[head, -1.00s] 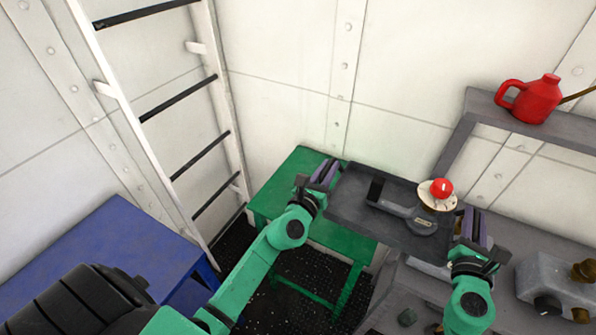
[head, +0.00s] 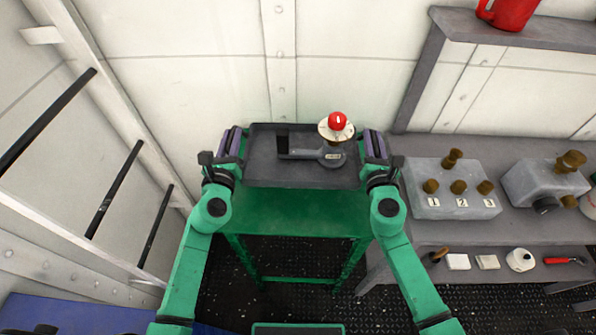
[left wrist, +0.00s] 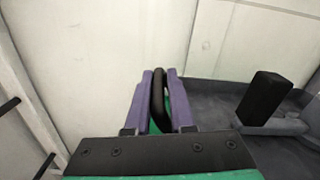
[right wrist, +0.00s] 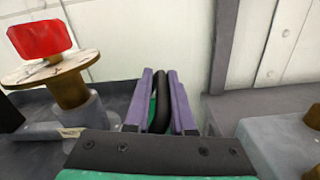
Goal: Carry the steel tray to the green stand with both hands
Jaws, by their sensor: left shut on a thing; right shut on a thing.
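The dark grey steel tray (head: 268,173) hangs between my two grippers over the back part of the green stand (head: 290,212). I cannot tell whether it touches the stand. My left gripper (head: 232,143) is shut on the tray's left handle, a black bar (left wrist: 158,92) in the left wrist view. My right gripper (head: 375,146) is shut on the right handle, which shows in the right wrist view (right wrist: 161,108). On the tray lies a grey tool with a black grip (head: 318,155). A pale disc with a red knob (head: 338,121) stands at its right end.
A grey bench (head: 470,222) with knobbed boxes (head: 455,190) stands close on the right. A grey shelf frame (head: 418,75) rises behind it, with a red can (head: 510,12). A ladder (head: 115,190) is at left, a blue table (head: 60,315) lower left. A white wall is behind.

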